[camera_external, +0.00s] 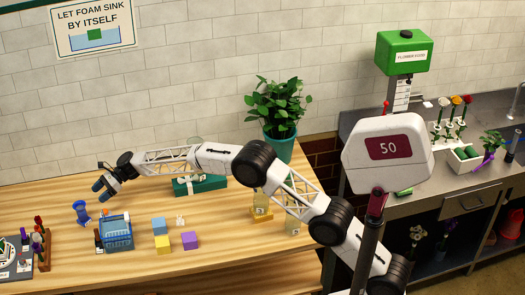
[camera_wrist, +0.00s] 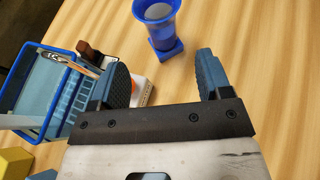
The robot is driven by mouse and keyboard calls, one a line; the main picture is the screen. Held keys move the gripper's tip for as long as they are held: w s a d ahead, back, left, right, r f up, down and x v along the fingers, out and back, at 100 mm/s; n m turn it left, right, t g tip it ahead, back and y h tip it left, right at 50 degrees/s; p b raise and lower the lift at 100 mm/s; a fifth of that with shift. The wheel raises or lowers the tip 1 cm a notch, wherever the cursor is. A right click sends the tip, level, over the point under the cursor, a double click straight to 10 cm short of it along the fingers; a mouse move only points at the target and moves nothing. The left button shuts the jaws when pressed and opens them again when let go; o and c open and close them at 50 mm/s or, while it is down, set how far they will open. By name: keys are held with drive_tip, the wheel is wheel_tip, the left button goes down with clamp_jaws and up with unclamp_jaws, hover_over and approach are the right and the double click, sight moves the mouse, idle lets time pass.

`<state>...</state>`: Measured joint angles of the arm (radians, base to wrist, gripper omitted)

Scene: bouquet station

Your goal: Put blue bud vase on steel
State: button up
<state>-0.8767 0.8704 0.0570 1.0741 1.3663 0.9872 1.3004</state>
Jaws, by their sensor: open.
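The blue bud vase (camera_external: 82,212) stands upright on the wooden table at the left. It has a flared rim and a square foot, and it shows near the top of the wrist view (camera_wrist: 163,32). My gripper (camera_external: 100,191) is open and empty, above the table and just above and to the right of the vase. In the wrist view its two fingers (camera_wrist: 163,70) are spread apart, with the vase beyond their tips. The steel counter (camera_external: 462,184) is at the far right, beyond the wooden table.
A blue basket (camera_external: 117,234) stands close to the vase, with colored cubes (camera_external: 162,243) to its right. A potted plant (camera_external: 279,112) stands at the back.

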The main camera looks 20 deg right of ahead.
sight(80, 207)
drive_tip(key=shift+o, duration=0.3)
drive_tip(key=shift+s+a+r, duration=0.15)
drive_tip(key=shift+s+a, duration=0.1)
drive_tip(key=shift+a, duration=0.3)
drive_tip(key=shift+s+a+r, duration=0.15)
drive_tip(key=shift+s+a, duration=0.05)
drive_tip(key=shift+a, duration=0.35)
drive_tip(key=shift+s+a+r, duration=0.15)
drive_tip(key=shift+s+a, duration=0.1)
drive_tip(key=shift+a, duration=0.3)
drive_tip(key=shift+a, duration=0.15)
drive_tip(key=shift+x, duration=1.2)
drive_tip(key=shift+s, duration=0.1)
drive_tip(key=shift+x, duration=2.55)
drive_tip(key=shift+f, duration=0.15)
